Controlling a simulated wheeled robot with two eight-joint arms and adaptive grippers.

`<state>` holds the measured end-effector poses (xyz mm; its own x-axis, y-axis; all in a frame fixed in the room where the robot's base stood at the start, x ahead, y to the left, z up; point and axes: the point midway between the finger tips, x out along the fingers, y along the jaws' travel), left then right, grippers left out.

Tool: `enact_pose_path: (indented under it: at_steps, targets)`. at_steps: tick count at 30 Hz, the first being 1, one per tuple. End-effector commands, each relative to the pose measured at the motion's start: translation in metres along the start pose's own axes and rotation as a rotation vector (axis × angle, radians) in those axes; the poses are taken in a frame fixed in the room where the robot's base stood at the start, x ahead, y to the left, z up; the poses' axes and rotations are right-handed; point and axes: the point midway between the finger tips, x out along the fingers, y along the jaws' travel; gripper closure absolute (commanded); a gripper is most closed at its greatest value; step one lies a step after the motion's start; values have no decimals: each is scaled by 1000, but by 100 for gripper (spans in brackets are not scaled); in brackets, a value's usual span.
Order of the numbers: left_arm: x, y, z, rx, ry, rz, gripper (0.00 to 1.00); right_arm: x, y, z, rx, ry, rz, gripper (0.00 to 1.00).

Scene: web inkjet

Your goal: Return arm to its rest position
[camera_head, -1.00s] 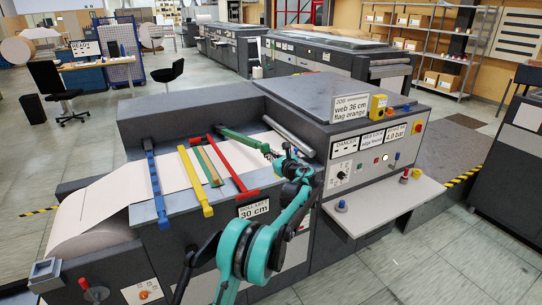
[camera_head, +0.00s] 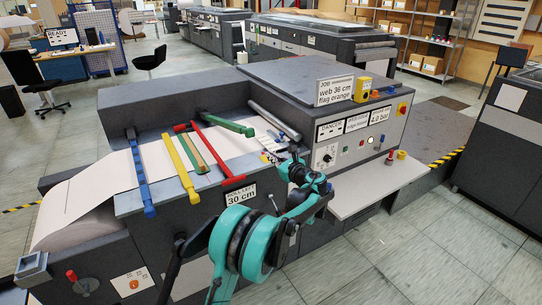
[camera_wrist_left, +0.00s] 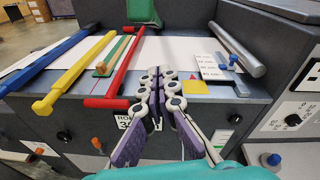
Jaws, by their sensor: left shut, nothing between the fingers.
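My left arm, teal and dark, reaches in from the bottom of the head view. Its gripper (camera_head: 284,158) is beside the press's front edge, right of the red bar's handle (camera_head: 233,181). In the left wrist view the gripper (camera_wrist_left: 161,74) has its fingers together and empty, in front of the press edge. The red bar (camera_wrist_left: 125,65) is just left of the fingers, apart from them as far as I can tell. My right gripper is not in view.
Blue (camera_head: 141,178), yellow (camera_head: 181,167) and green (camera_head: 229,127) bars lie across the white web (camera_head: 95,180). A labelled card (camera_wrist_left: 214,66) lies right of the fingers. The control panel (camera_head: 352,143) and white shelf (camera_head: 378,187) are to the right. Open floor (camera_head: 440,235) lies beyond.

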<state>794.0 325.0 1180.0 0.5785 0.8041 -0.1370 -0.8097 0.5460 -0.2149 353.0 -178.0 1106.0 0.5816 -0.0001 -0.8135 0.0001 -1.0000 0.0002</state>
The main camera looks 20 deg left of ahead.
Motion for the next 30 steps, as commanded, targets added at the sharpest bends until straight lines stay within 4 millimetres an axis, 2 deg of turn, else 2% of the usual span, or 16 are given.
enact_pose_path:
  at_steps: [8,11,14,18,22,26,30]
  targets:
    - [-2,3,2,-24,14,2,100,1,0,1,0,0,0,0]
    - [-12,17,7,-116,64,12,100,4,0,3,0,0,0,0]
    - [-30,41,13,-285,154,36,100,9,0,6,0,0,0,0]
    - [-70,86,15,-583,307,104,100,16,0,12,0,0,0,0]
    - [-114,129,8,-860,440,193,100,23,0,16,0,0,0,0]
    - [-163,173,-8,-1132,564,311,100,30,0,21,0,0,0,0]
    - [-219,218,-33,-1417,685,469,100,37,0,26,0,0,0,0]
